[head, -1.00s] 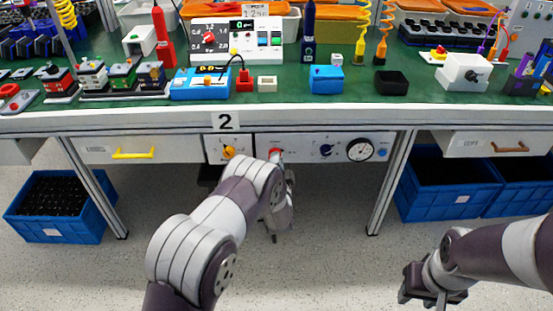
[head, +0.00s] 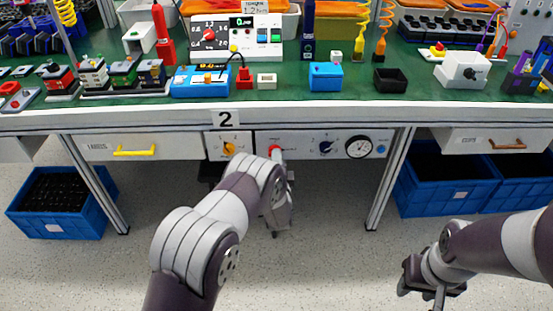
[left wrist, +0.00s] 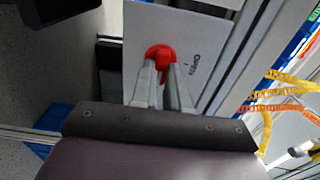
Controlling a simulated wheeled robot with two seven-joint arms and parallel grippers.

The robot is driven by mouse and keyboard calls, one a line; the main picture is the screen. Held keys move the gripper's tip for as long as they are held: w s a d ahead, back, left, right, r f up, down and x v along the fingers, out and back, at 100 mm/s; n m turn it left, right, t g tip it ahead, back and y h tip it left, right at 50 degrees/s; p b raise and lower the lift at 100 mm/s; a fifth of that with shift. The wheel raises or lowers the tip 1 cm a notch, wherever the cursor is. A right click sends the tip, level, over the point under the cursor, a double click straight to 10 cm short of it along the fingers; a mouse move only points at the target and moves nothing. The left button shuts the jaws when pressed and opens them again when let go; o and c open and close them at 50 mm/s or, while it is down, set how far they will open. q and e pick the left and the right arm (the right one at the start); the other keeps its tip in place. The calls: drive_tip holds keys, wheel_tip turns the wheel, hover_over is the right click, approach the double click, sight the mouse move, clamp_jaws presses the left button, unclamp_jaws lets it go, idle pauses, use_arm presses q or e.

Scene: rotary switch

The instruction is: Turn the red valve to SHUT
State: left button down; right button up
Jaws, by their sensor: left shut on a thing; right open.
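The red valve (left wrist: 160,56) sits on a pale panel (left wrist: 203,35) under the bench. In the left wrist view it is between the fingertips of my left gripper (left wrist: 161,72), which is shut on it. The word OPEN is printed on the panel beside the valve; no SHUT mark is legible. In the head view only a bit of the red valve (head: 276,150) shows above my left arm, which hides most of the gripper (head: 279,165). My right gripper (head: 432,290) is open and empty, low at the right, away from the bench.
Blue crates (head: 440,204) stand on the floor. Bench legs (head: 390,180) are nearby.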

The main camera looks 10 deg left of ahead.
use_arm(q)
drive_tip(key=shift+f, duration=0.1)
drive_tip(key=c, duration=1.1)
unclamp_jaws()
drive_tip(key=p+v, duration=0.3)
drive_tip(key=v, duration=0.9)
drive_tip(key=shift+s+d, duration=0.1)
drive_tip(key=shift+s, duration=0.3)
